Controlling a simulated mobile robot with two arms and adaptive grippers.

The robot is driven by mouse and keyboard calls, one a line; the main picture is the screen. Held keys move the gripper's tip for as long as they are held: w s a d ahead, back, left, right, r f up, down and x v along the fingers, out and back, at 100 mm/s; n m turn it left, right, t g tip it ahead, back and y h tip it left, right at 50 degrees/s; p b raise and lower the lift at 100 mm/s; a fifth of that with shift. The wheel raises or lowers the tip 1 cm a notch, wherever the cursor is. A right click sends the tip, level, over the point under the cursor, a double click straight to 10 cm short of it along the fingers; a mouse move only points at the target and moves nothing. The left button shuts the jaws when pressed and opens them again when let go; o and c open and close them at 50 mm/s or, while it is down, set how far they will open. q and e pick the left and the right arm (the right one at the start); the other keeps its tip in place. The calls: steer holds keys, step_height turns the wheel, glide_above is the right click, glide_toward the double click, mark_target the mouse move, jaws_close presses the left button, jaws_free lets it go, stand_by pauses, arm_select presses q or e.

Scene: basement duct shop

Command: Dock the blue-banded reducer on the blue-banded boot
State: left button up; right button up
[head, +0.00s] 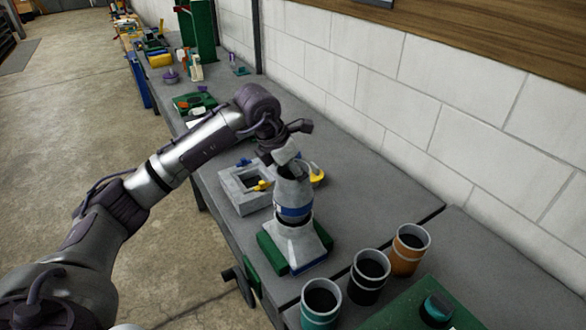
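The blue-banded reducer (293,190) is a grey tapered piece with a blue band low on it. It stands upright over the boot (298,243), a flared grey piece with blue at its lower edge, on a green block (268,248). The two line up in the head view; I cannot tell whether the reducer is fully seated. My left gripper (283,152) is at the reducer's top rim, reaching down from above. Its fingers partly hide the rim, and their grip is unclear. My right gripper is not in view.
A grey square frame (232,190) with blue and yellow clips stands left of the reducer. Teal (320,302), black (369,276) and orange (408,251) cups stand at front right, near a green board (400,312). A block wall runs behind the bench.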

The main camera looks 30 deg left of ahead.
arm_select(q)
steer(key=shift+d+f+b, duration=0.2)
steer(key=shift+f+b, duration=0.2)
steer(key=shift+f, duration=0.55)
steer(key=shift+a+f, duration=0.15)
steer(key=shift+f, duration=0.25)
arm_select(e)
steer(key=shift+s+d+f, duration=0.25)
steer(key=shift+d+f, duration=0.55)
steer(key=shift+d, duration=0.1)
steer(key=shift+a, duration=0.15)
arm_select(q)
steer(key=shift+b, duration=0.3)
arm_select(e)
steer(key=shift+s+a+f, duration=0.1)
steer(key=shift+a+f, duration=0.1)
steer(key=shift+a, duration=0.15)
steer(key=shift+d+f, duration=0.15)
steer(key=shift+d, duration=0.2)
